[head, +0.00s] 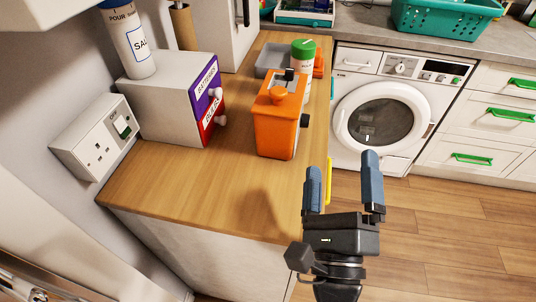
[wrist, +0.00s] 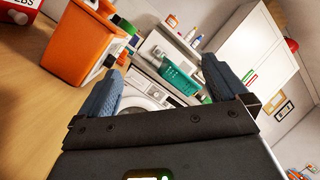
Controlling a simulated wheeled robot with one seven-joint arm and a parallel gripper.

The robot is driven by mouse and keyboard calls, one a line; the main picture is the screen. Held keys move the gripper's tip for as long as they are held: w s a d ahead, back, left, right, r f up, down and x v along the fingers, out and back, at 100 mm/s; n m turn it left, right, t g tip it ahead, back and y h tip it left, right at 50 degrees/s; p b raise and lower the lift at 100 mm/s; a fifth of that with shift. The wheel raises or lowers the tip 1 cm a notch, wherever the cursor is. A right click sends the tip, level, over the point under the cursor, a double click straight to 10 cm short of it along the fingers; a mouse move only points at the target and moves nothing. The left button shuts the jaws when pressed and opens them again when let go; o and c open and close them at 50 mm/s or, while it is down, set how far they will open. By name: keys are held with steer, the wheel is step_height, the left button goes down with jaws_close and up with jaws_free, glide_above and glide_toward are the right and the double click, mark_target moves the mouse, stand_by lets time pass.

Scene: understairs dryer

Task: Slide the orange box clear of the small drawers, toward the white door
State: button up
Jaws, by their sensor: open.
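The orange box (head: 275,130) stands upright on the wooden counter, with a round orange knob on top and a dark part on its right side. The small drawers (head: 208,105), one purple and one red with pale knobs, face it from a grey cabinet at its left; a gap of counter shows between them. My gripper (head: 341,165) is open and empty, right of the box and apart from it, by the counter's right edge. In the wrist view the box (wrist: 85,45) is at upper left, beyond the left finger.
A green-capped shaker (head: 303,55) and a grey tray (head: 272,58) stand behind the box. A salt container (head: 127,40) stands on the drawer cabinet. A white washing machine (head: 385,110) is right of the counter. Bare counter (head: 190,190) lies in front of the box.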

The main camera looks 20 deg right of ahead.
mark_target(275, 130)
steer(key=w+a+f+m+g, duration=0.1)
steer(key=w+a+m, duration=0.1)
steer(key=w+m, duration=0.2)
steer(key=w+a+f+m+g, duration=0.1)
steer(key=w+a+m+g, duration=0.1)
steer(key=w+m, duration=0.1)
steer(key=w+a+f+m+g+b, duration=0.1)
steer(key=w+a+m, duration=0.1)
steer(key=w+m, duration=0.2)
steer(key=shift+w+a+m, duration=0.2)
steer(key=shift+w+m, duration=0.1)
steer(key=shift+m, duration=0.1)
steer(key=shift+d, duration=0.1)
steer(key=shift+p+x, duration=0.55)
steer(key=shift+x, duration=3.3)
steer(key=shift+f, duration=0.2)
steer(key=c, duration=1.2)
